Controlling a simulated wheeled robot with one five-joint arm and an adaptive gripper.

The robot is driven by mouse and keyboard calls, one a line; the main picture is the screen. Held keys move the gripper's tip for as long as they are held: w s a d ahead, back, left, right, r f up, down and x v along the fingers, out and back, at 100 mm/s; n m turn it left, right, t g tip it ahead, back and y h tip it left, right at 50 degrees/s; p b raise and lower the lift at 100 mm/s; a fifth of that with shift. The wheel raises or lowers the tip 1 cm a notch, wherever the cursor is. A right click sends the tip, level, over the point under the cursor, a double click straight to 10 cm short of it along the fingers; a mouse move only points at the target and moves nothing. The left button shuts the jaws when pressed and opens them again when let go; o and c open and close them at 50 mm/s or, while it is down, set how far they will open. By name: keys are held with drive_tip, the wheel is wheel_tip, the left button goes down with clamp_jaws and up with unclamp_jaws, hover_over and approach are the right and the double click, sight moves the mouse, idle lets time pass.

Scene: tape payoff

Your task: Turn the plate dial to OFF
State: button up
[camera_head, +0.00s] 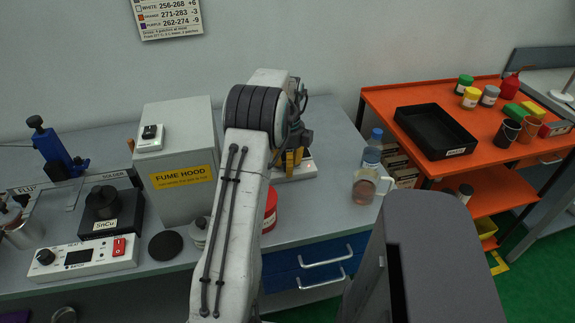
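A white control box (83,257) on the left of the grey bench has a black round knob (46,257), a dark display and a red switch (119,246). The knob's pointer and any OFF mark are too small to read. A device with a pale base (298,172) stands behind my arm, right of the fume hood, mostly hidden. I cannot tell which one carries the plate dial. My arm rises across the middle and bends over at the top. The dark parts beyond the bend seem to be my gripper (300,128), above the pale-based device; its fingers are not clear.
The grey fume hood (181,160) stands left of my arm. A black SnCu pot (105,208) is behind the control box. A clear bottle (371,158) and a jar (365,188) stand near the bench's right end. An orange cart (384,98) with a black tray (436,130) is right.

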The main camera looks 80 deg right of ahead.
drive_tip(key=shift+o, duration=0.4)
drive_tip(key=shift+f, duration=0.1)
clamp_jaws()
drive_tip(key=shift+n+p, duration=0.5)
drive_tip(key=shift+n, duration=1.8)
drive_tip(key=shift+c, duration=0.4)
unclamp_jaws()
